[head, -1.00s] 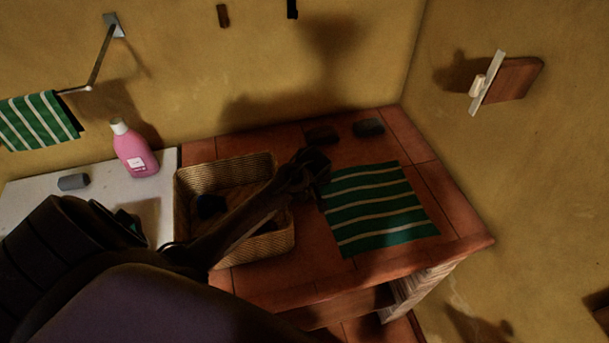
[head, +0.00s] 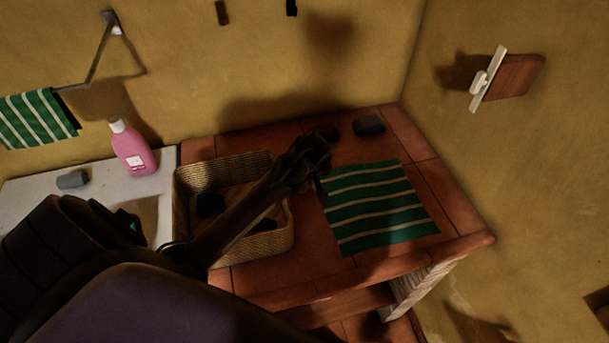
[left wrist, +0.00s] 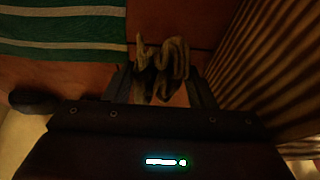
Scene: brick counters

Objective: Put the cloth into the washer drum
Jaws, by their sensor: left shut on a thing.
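My left gripper (head: 316,160) is over the brick counter, between the basket and the flat striped towel. In the left wrist view, its fingers (left wrist: 160,85) are shut on a crumpled grey-brown cloth (left wrist: 165,70), whose folds stick out past the fingertips. In the head view the cloth is dark and hard to tell from the gripper. A washer drum does not show in any view. My right gripper is not in view.
A wicker basket (head: 283,245) with dark items stands left of the green striped towel (head: 375,208). A pink bottle (head: 132,150) and grey block (head: 72,179) are on the white top (head: 105,185). Another grey block (head: 369,125) lies at the counter's back. Another striped towel (head: 38,117) hangs at left.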

